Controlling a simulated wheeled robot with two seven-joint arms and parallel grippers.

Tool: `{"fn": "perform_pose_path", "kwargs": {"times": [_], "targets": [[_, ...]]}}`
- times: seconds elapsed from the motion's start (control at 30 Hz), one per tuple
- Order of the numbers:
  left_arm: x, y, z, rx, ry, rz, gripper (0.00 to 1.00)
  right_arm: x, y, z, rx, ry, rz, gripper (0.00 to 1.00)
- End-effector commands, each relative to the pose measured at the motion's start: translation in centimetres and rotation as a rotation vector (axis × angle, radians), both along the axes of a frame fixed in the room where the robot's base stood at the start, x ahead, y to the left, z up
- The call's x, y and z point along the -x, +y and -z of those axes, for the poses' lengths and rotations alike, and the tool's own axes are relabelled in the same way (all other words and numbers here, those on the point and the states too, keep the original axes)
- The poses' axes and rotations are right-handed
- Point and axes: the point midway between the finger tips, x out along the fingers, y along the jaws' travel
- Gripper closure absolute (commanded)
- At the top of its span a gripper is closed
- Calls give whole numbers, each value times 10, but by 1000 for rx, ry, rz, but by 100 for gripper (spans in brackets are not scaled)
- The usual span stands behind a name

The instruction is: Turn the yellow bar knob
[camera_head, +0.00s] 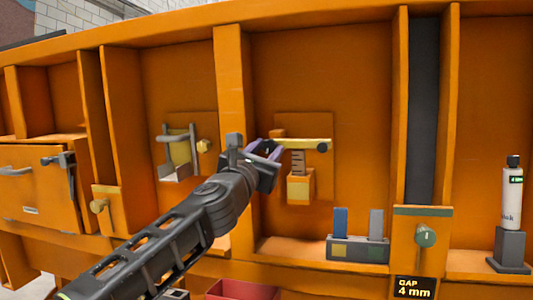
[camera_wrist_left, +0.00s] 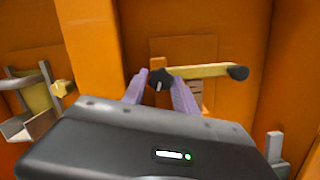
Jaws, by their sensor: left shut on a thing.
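The yellow bar knob (camera_head: 303,144) lies about level on an orange plate in the middle bay, with a dark round end at its right. In the left wrist view the yellow bar (camera_wrist_left: 205,71) runs right from a dark left end between my purple fingers. My left gripper (camera_head: 265,149) is shut on that left end, which the fingers partly hide in the head view. My right gripper is in neither view.
A yellow part with a grey handle (camera_head: 178,150) is left of my gripper. A grey block with two upright tabs (camera_head: 357,249) stands below right. Orange dividers separate the bays.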

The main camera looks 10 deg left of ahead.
Motion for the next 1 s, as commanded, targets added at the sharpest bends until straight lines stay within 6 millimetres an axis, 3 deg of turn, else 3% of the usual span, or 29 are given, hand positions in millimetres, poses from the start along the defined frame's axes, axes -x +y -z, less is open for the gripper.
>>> {"fn": "perform_pose_path", "kwargs": {"times": [0.3, 0.33, 0.37, 0.77, 1.0], "targets": [[-1, 0, 2, 1, 3, -1, 100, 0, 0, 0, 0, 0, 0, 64], [-1, 0, 2, 0, 3, -1, 65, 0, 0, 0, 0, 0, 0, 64], [-1, 0, 2, 0, 3, -1, 62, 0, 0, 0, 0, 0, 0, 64], [6, 1, 4, -1, 0, 0, 61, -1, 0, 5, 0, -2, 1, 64], [39, 5, 17, -2, -1, -1, 61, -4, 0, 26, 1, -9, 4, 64]]}}
